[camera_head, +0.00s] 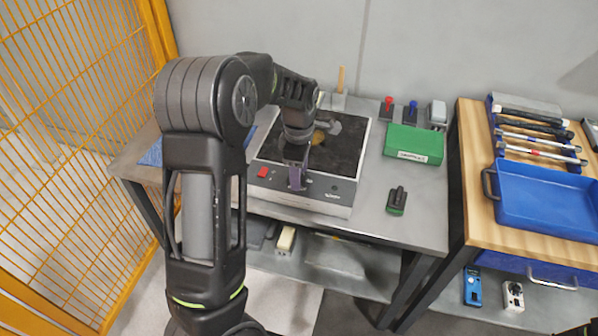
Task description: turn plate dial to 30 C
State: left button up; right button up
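My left gripper (297,180) points down at the front panel, right of the red switch. It covers the place where it meets the panel, so the dial and its setting are hidden. I cannot tell whether its fingers are open or closed on the dial. My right gripper is not in view.
A green box (414,144) and a small dark green-based object (397,200) lie right of the plate. A blue tray (545,203) and several tools lie on the wooden bench. A yellow mesh fence (70,130) stands at the left.

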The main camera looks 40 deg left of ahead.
pick_arm(q)
jog(key=shift+r, duration=0.1)
notch_tip(320, 180, up, 8)
jog(key=shift+f, duration=0.2)
dwell(0.4)
dwell(0.4)
